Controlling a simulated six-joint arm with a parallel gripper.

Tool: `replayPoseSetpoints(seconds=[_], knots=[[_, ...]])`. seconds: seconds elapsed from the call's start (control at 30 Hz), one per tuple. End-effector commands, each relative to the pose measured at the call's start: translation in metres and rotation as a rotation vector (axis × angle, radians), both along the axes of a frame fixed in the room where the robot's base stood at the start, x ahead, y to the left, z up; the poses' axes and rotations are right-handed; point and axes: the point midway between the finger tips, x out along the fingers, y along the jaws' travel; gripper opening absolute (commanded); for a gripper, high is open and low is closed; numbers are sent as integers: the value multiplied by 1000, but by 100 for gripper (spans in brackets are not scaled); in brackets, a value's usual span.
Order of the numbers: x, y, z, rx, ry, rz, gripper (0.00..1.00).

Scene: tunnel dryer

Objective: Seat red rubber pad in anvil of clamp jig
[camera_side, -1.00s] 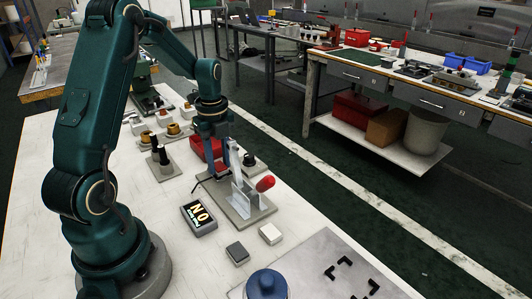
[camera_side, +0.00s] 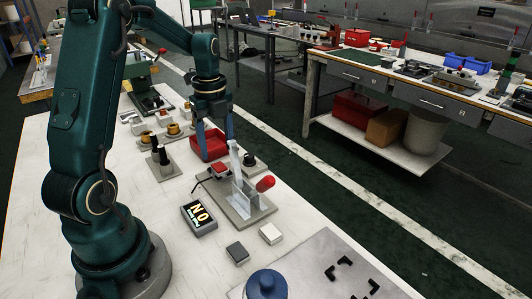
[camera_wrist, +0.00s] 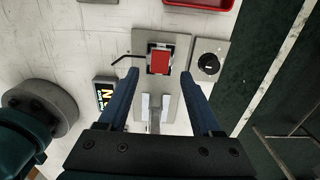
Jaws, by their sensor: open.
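The red rubber pad (camera_side: 221,168) lies on the anvil end of the clamp jig (camera_side: 257,208). In the wrist view the pad (camera_wrist: 159,61) sits inside the dark and white outline of the anvil (camera_wrist: 149,46); I cannot tell whether it is fully flush. The jig has a grey base plate, an upright pale metal arm and a red-tipped handle (camera_side: 265,184). My gripper (camera_side: 218,150) is open and empty above the pad. In the wrist view its two blue fingers (camera_wrist: 160,74) stand wide apart, to either side of the pad.
A red bin (camera_side: 210,143) stands just behind the jig. A black knob on a plate (camera_side: 249,160) is beside it. A display box (camera_side: 198,218) and small grey and white blocks (camera_side: 237,252) lie in front. A post stand (camera_side: 161,165) is to the left.

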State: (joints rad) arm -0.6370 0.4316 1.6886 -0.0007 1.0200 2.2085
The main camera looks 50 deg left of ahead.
Motion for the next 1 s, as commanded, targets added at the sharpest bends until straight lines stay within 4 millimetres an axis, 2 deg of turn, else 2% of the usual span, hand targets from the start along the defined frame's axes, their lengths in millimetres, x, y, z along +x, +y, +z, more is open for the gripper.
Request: replayPoseSetpoints(seconds=[0.1, 0.23, 0.47, 0.57, 0.67, 0.77, 1.0], knots=[[1, 1, 28, 5, -7, 0, 66], [1, 0, 52, 3, -5, 0, 66], [0, 0, 71, 1, -2, 2, 66], [0, -8, 77, 9, -13, 39, 66], [-3, -26, 86, 24, -46, 147, 66], [-9, -54, 95, 35, -105, 319, 66], [-40, -119, 105, -32, -271, 802, 66]])
